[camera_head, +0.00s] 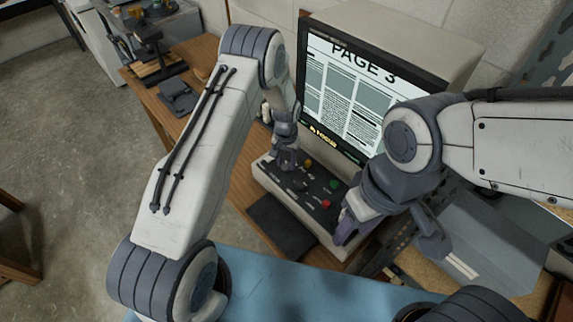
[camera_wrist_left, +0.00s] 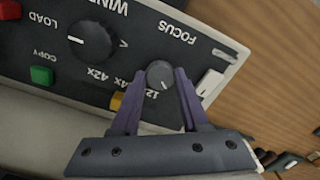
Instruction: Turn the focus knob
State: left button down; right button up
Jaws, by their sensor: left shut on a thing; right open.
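The microfilm reader's dark control panel (camera_head: 318,188) sits below its screen (camera_head: 345,100), which shows a page headed "PAGE 3". The small round grey focus knob (camera_wrist_left: 160,74) is beside the upside-down word FOCUS in the left wrist view. My left gripper (camera_head: 285,165) is down at the panel's far left end and hides the knob in the head view. In the left wrist view its purple fingers (camera_wrist_left: 164,78) are shut on the focus knob, one on each side. My right gripper (camera_head: 392,243) is open and empty, in front of the panel's right end.
A larger knob (camera_wrist_left: 90,40), a green button (camera_wrist_left: 41,75) and a yellow button (camera_wrist_left: 117,101) are close to the focus knob. A red button (camera_head: 327,204) is near my right gripper. A grey box (camera_head: 490,240) stands at the right. A dark pad (camera_head: 281,227) lies before the reader.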

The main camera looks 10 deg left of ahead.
aim_at(286, 165)
pick_arm(q)
jog(key=shift+n, duration=0.4)
jog(key=shift+c, duration=2.1)
grip_release()
notch_tip(286, 165, up, 10)
jog(key=b, duration=0.3)
jog(key=shift+r, duration=0.25)
